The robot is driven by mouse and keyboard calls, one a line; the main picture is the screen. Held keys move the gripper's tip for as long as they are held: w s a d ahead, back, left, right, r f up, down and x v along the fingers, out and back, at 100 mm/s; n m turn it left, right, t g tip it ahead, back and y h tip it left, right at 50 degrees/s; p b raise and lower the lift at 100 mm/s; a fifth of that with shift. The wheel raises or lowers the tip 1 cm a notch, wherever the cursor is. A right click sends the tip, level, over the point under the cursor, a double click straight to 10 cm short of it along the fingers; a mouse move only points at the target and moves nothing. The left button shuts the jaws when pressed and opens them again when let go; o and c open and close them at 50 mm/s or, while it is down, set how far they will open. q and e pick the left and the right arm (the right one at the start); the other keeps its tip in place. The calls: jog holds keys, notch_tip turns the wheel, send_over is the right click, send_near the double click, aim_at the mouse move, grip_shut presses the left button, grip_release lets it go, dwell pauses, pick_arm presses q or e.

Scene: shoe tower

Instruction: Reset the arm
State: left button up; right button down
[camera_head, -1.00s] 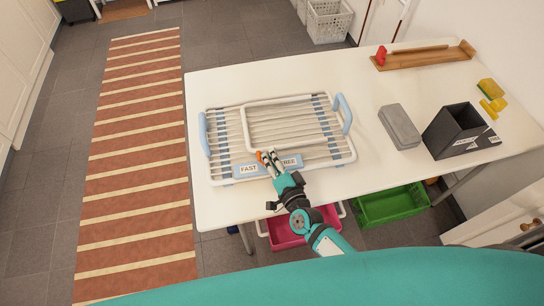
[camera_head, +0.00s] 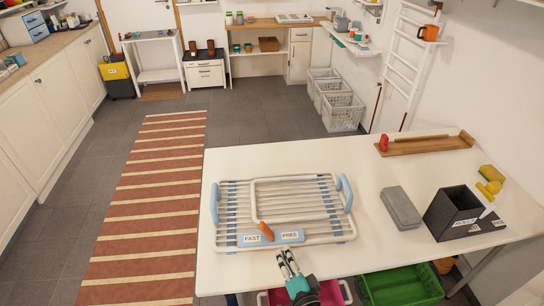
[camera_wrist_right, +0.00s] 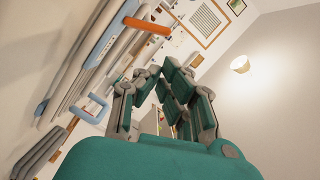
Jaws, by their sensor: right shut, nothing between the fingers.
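My right gripper (camera_head: 287,264) is at the front edge of the white table, in front of the rack. Its fingers are shut and empty; they also show in the right wrist view (camera_wrist_right: 165,90). The white and blue slatted rack (camera_head: 222,210) lies flat on the table. On its front bar an orange lever (camera_head: 266,231) stands between the labels "FAST" and "FREE", tilted up to the left. The gripper is apart from the lever. The orange lever also shows in the wrist view (camera_wrist_right: 146,25). My left gripper is not in view.
On the table (camera_head: 362,255) are a grey block (camera_head: 400,208), a black box (camera_head: 455,212), a wooden tray (camera_head: 425,146) and yellow pieces (camera_head: 490,180). A green bin (camera_head: 402,287) is below. A striped rug (camera_head: 150,210) lies on the floor at left.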

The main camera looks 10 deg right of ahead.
jog(key=s+a+r+n+g+y, duration=0.2)
jog(key=s+n+g+y, duration=0.1)
jog(key=s+n+g, duration=0.5)
jog(key=s+d+r+n+g+h, duration=0.3)
jog(key=s+d+n+g+h, duration=0.3)
jog(key=s+d, duration=0.8)
notch_tip(320, 180, down, 30)
jog(key=s+m+b, duration=0.1)
jog(key=s+b, duration=0.2)
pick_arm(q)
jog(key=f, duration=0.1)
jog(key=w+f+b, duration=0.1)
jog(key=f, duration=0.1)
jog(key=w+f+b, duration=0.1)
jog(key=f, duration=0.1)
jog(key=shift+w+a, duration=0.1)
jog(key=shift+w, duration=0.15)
pick_arm(e)
jog(key=s+d+f+g, duration=0.1)
jog(key=s+d+f, duration=0.2)
jog(key=s+f, duration=1.2)
notch_tip(320, 180, down, 2)
jog(key=shift+s+f+g+h, duration=0.1)
jog(key=shift+s+g+h, duration=0.2)
jog(key=shift+h, duration=0.1)
